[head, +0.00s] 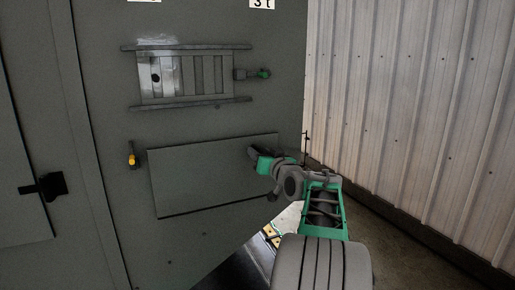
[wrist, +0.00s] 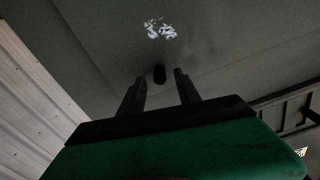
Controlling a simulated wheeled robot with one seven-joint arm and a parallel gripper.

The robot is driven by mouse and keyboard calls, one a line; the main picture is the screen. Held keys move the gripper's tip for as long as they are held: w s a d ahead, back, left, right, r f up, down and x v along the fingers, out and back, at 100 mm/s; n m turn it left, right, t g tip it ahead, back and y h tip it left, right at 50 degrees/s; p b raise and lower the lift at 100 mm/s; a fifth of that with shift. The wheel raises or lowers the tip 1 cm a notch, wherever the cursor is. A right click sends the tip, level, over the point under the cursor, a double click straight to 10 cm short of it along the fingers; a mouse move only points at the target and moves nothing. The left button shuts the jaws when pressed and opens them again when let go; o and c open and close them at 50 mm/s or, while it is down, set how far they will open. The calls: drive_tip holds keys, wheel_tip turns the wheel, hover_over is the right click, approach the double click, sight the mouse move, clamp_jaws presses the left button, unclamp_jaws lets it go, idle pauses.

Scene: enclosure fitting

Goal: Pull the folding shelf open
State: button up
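The folding shelf (head: 205,178) is a flat grey panel lying folded against the grey enclosure wall in the head view. My gripper (head: 251,150) is at its upper right part and hides what lies behind. In the wrist view my gripper (wrist: 159,76) has its two dark fingers apart. A small dark knob (wrist: 159,74) shows between and just beyond the fingertips, with a gap on each side. I see no contact between fingers and knob. White marks (wrist: 160,29) are on the grey surface past the knob.
A slatted vent with rails (head: 185,77) is above the shelf, with a green-tipped fitting (head: 263,73) beside it. A yellow-ended latch (head: 131,158) is left of the shelf. A black handle (head: 45,187) is further left. A corrugated wall (head: 410,120) stands at the right.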

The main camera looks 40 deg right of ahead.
drive_tip(key=shift+x, duration=1.05)
clamp_jaws()
idle(0.6)
